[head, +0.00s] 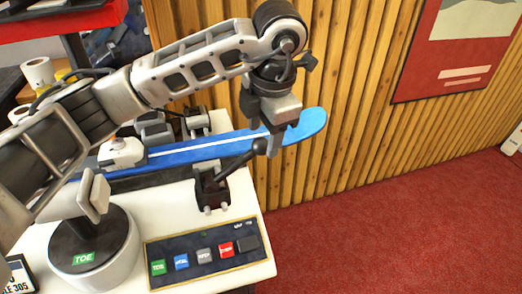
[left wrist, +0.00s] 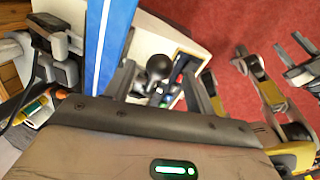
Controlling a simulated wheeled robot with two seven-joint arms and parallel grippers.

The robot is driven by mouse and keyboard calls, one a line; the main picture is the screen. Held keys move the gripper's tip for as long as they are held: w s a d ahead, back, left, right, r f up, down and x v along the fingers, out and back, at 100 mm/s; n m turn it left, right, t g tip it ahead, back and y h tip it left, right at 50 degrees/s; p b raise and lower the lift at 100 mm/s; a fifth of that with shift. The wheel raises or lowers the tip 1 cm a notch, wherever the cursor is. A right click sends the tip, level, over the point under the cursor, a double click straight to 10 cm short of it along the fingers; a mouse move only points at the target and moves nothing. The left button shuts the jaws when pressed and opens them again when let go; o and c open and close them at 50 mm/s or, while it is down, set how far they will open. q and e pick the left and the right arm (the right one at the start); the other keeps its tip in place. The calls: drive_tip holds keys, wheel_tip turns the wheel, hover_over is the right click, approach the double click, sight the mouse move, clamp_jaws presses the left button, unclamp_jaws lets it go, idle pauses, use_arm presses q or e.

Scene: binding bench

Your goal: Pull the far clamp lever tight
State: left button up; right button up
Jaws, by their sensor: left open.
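My left gripper (head: 273,140) is open and points down over the right end of the bench. A black lever (head: 238,160) with a round knob rises to the right from a dark clamp (head: 212,190) on the near side of the blue ski (head: 200,152). The knob (left wrist: 158,67) shows between my two fingers in the left wrist view, with a gap on each side. Another dark clamp (head: 197,121) stands across the ski and also shows in the left wrist view (left wrist: 62,45); its lever is hard to make out.
A button panel (head: 205,254) lies at the bench's front edge. A round TOE stand (head: 92,248) is at front left. A white device (head: 122,153) sits on the ski. A slatted wood wall (head: 340,110) is behind; red floor (head: 400,230) is open at right.

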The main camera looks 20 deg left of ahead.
sight(237, 164)
use_arm(q)
drive_tip(key=shift+w+a+f+p, duration=0.1)
drive_tip(key=shift+w+a+f, duration=0.05)
drive_tip(key=shift+f, duration=0.85)
drive_tip(key=shift+w+a+f+p, duration=0.1)
drive_tip(key=shift+w+a+f, duration=0.05)
drive_tip(key=shift+f, duration=0.9)
drive_tip(key=shift+w+a+f+p, duration=0.1)
drive_tip(key=shift+w+a+f, duration=0.05)
drive_tip(key=shift+f, duration=0.85)
drive_tip(key=shift+c, duration=0.3)
